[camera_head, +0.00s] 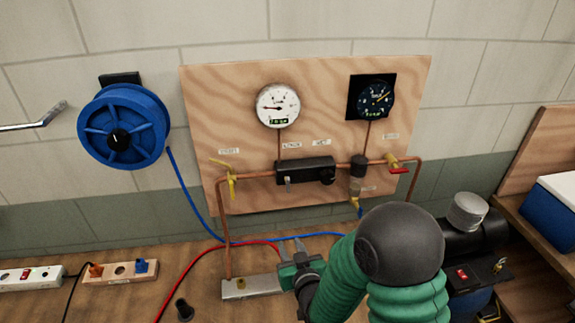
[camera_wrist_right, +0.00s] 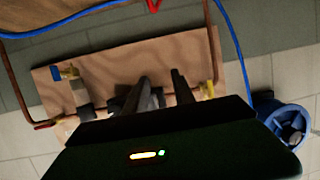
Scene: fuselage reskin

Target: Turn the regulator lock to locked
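The regulator (camera_head: 305,171) is a black block on the copper pipe across the plywood board (camera_head: 225,110). A small light lever (camera_head: 288,184) hangs down at its left, and a round black knob (camera_head: 327,178) sits at its right. Which of these is the lock is too small to read. My right gripper (camera_head: 297,247) is below the board, apart from the regulator. In the right wrist view my gripper's two dark fingers (camera_wrist_right: 160,88) stand apart with a gap between them, and they partly hide the regulator area. My left gripper is not in view.
A yellow valve handle (camera_head: 230,180) is left of the regulator; a red one (camera_head: 397,170) is to the right. Two gauges (camera_head: 278,106) (camera_head: 371,98) sit above. A blue hose reel (camera_head: 124,126) hangs at left. Red and blue hoses cross the bench near my right gripper.

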